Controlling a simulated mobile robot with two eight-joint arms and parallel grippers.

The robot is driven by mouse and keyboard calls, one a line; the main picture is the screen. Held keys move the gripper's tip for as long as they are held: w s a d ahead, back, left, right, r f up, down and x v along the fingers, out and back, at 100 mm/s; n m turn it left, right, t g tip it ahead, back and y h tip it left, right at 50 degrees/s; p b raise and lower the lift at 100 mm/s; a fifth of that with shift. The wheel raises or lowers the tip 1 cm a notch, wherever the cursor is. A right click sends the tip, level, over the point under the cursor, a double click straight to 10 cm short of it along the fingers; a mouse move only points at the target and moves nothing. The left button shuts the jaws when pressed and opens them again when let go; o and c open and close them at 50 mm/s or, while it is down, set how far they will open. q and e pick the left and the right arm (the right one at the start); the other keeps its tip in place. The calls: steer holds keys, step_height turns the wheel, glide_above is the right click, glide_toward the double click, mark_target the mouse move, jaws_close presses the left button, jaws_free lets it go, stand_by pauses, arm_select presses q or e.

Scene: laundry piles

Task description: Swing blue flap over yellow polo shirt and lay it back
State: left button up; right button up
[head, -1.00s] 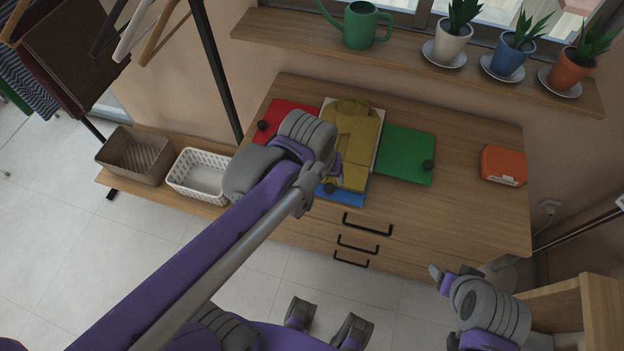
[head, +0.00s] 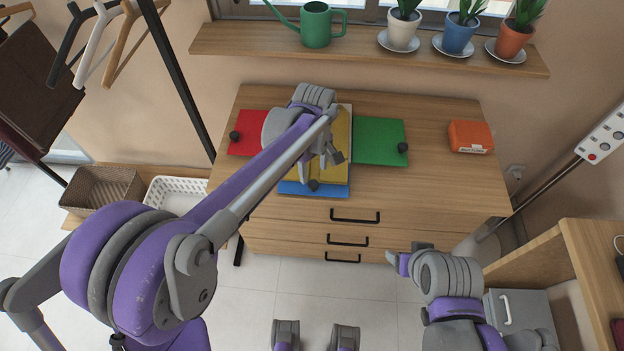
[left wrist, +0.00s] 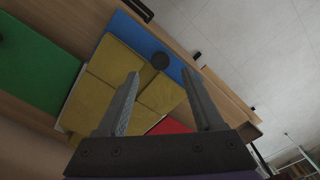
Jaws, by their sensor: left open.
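The blue flap (head: 335,189) lies flat at the front edge of the folding board, with a dark round knob (head: 313,185) on it. The yellow polo shirt (head: 341,135) lies folded on the board behind it, partly hidden by my left arm. In the left wrist view the shirt (left wrist: 112,68) and the blue flap (left wrist: 140,36) show clearly, with the knob between my fingers' line of sight. My left gripper (left wrist: 160,74) is open and empty above the shirt, pointing toward the knob. My right gripper (head: 398,260) hangs in front of the dresser, away from the board; its jaws are unclear.
The red flap (head: 246,138) and green flap (head: 380,141) lie flat at either side, each with a knob. An orange box (head: 470,137) stands on the right of the wooden dresser top (head: 440,185). Baskets stand low at left; a shelf with plants and a watering can is behind.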

mark_target(313, 184)
arm_select(q)
step_height(313, 184, down, 5)
steer(key=shift+f, duration=0.1)
stand_by(0.3)
jaws_close()
stand_by(1.3)
